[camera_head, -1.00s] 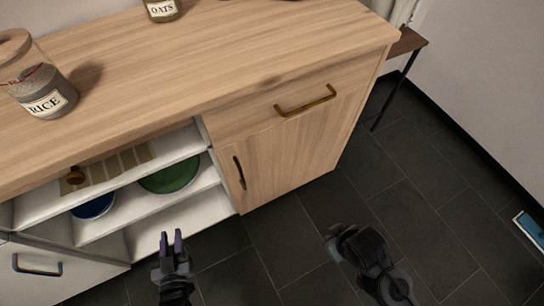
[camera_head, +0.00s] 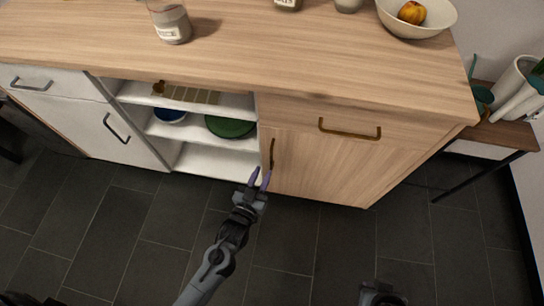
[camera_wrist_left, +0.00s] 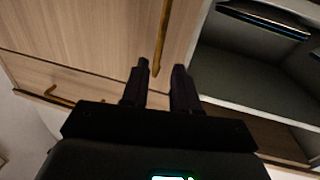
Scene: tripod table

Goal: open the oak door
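The oak door (camera_head: 325,168) is the light wood panel at the lower right of the cabinet, and it looks closed. Its dark bronze vertical handle (camera_head: 271,153) is near its left edge. In the left wrist view the handle (camera_wrist_left: 161,40) hangs just ahead of the fingertips. My right gripper (camera_head: 380,292) is only partly seen at the bottom edge.
An oak drawer with a bronze handle (camera_head: 349,132) sits above the door. Open shelves to the left hold a green bowl (camera_head: 229,126) and a blue bowl (camera_head: 170,115). A white door (camera_head: 110,130) is further left. Dark floor tiles in front are clear.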

